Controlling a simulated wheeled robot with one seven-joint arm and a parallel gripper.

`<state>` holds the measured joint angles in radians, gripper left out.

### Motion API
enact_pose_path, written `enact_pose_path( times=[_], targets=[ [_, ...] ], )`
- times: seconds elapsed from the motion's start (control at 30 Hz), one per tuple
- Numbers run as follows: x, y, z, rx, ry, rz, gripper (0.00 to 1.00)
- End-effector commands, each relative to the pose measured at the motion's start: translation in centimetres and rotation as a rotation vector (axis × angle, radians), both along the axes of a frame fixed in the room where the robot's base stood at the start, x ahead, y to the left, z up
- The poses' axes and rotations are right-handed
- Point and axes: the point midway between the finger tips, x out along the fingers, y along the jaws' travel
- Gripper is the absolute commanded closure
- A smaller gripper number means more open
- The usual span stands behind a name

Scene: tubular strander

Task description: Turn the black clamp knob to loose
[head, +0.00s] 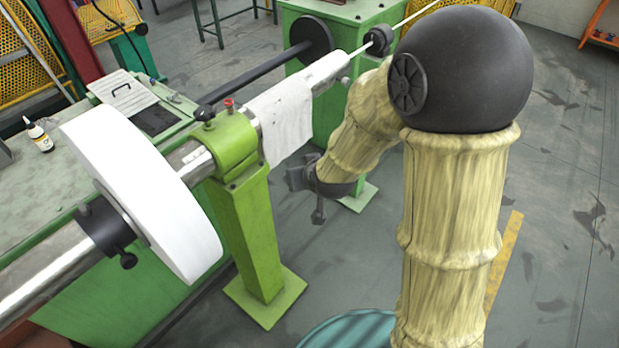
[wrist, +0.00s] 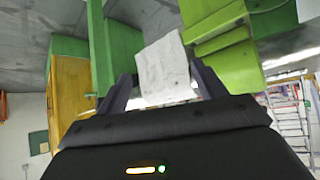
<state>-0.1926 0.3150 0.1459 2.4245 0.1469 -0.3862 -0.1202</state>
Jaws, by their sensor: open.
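A black knob (head: 204,113) sits on top of the green clamp (head: 236,140) around the steel shaft. A smaller red knob (head: 229,103) stands beside it. My gripper (head: 304,195) hangs right of the green post, lower than the shaft and apart from all the knobs. Its two fingers are spread and empty in the wrist view (wrist: 161,76). No black knob can be made out in the wrist view.
A white cloth (head: 281,118) hangs over the shaft between the clamp and my gripper; it also shows ahead of the fingers (wrist: 165,68). The large white disc (head: 140,195) is left of the clamp. A green post (head: 245,235) supports the clamp. Floor at right is open.

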Motion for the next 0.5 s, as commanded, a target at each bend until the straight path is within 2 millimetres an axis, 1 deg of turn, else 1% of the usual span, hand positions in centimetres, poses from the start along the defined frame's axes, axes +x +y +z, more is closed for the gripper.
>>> enact_pose_path(
  times=[0.1, 0.4, 0.5],
  targets=[
    [-0.35, -0.63, -0.19, -0.005, 0.018, -0.008, 0.3],
    [-0.41, -0.68, -0.19, -0.006, 0.022, -0.008, 0.3],
    [-0.65, -1.08, -0.14, -0.009, 0.033, -0.014, 0.3]
  ],
)
